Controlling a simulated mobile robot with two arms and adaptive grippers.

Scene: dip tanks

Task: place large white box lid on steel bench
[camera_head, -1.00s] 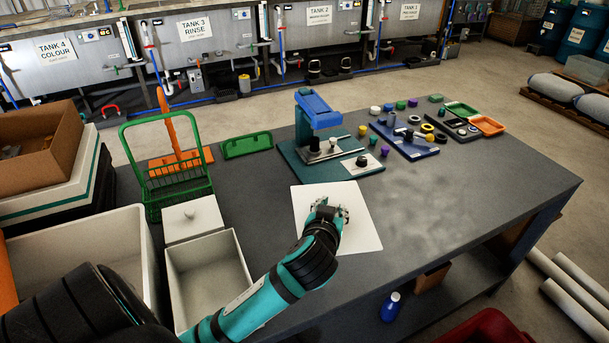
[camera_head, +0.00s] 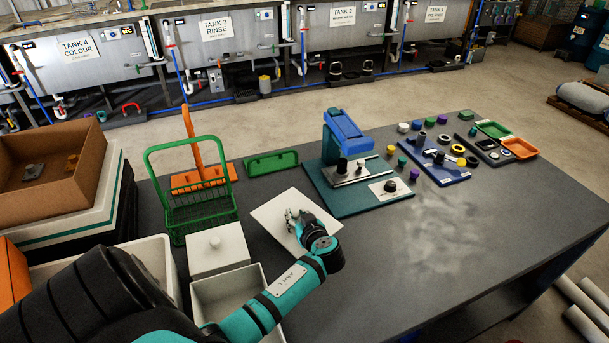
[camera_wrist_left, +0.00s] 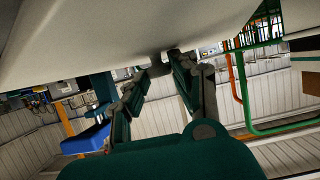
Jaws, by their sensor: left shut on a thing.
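The large white box lid (camera_head: 270,212) is a flat pale panel over the left part of the dark grey bench (camera_head: 385,270), between the green wire basket and the blue press. My left gripper (camera_head: 293,219) is shut on the lid's knob. It also shows in the left wrist view (camera_wrist_left: 165,62), its fingertips meeting at the knob against the lid's pale face (camera_wrist_left: 130,35). I cannot tell whether the lid touches the bench. My right gripper is not in view.
A green wire basket (camera_head: 195,215) and a small knobbed white lid (camera_head: 217,243) stand left of the held lid. An open white box (camera_head: 228,288) is nearer. The blue press (camera_head: 345,130) stands behind right. The right front bench top is clear.

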